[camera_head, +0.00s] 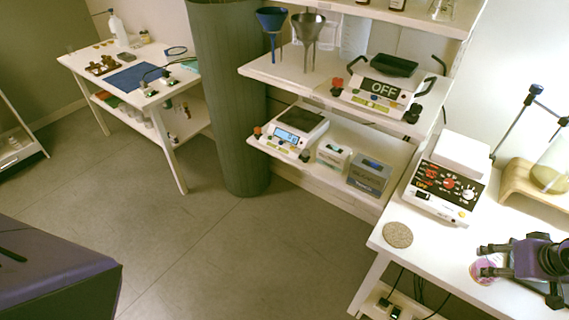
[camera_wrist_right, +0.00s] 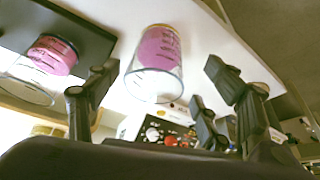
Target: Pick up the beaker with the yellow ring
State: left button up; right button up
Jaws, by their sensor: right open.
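In the head view the pink beaker (camera_head: 484,271) shows at the tips of my right gripper (camera_head: 485,261), which is open and holds nothing. A second pink-filled vessel (camera_wrist_right: 52,55) stands on a dark plate at the left in the wrist view. My left gripper is not in view.
The white bench (camera_head: 398,262) carries a hotplate with knobs (camera_head: 445,190), a round speckled mat (camera_head: 398,235) and a wooden stand (camera_head: 515,180) with a glass vessel (camera_head: 551,172). Shelves with scales (camera_head: 295,130) stand behind.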

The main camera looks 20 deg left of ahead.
jog(key=x, duration=0.5)
jog(key=shift+w+d+f, duration=0.1)
jog(key=shift+w+f, duration=0.15)
jog(key=shift+w, duration=0.1)
jog(key=shift+r, duration=0.1)
jog(key=c, duration=1.4)
